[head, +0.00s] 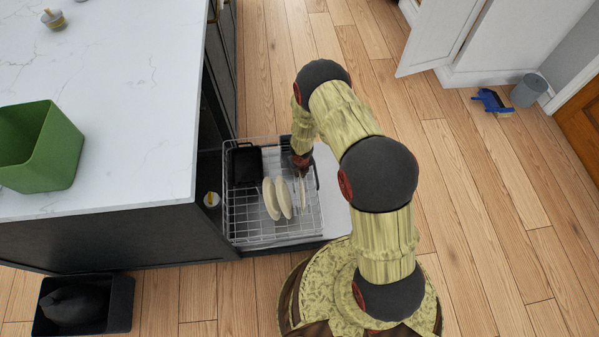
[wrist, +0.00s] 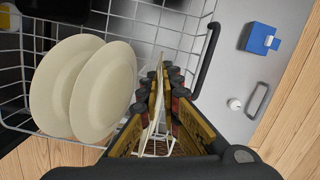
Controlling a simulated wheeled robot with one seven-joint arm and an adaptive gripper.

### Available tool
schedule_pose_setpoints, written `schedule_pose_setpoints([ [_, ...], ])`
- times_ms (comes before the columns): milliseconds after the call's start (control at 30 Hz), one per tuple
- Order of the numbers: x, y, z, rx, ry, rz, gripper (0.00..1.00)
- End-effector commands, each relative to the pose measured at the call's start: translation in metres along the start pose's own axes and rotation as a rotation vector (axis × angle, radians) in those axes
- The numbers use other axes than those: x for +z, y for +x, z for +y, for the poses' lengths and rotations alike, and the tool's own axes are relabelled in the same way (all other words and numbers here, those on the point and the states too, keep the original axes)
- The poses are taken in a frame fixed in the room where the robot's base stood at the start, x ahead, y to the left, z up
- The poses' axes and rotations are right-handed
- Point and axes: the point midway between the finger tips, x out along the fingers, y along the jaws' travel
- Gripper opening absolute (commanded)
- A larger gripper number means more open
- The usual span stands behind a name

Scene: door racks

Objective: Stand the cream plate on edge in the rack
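A thin pale cream plate (wrist: 157,108) stands nearly edge-on between the fingers of my gripper (wrist: 160,88) in the wrist view. The fingers are close together on its two faces, and they hide part of it. In the head view this plate (head: 303,193) shows as a narrow upright sliver below my gripper (head: 301,172), over the right part of the wire rack (head: 245,226). I cannot tell whether its lower edge touches the rack floor. Two other cream plates lean side by side in the rack to its left, one (head: 270,199) and another (head: 284,198).
A black container (head: 244,165) sits in the rack's back left. The rack is on a pulled-out door beside the counter (head: 120,120). A green bin (head: 40,148) stands on the counter.

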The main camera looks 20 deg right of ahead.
Motion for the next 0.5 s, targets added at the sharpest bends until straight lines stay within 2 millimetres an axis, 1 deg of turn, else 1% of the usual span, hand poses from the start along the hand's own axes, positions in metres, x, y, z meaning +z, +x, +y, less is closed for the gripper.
schedule_pose_setpoints([
  [67,0.0004,-0.0003,-0.0001,0.0,0.0,-0.001,0.09],
  [333,0.0,-0.0001,0.0,0.0,0.0,0.0,0.25],
  [500,-0.0001,0.0,0.0,0.0,0.0,0.0,0.26],
])
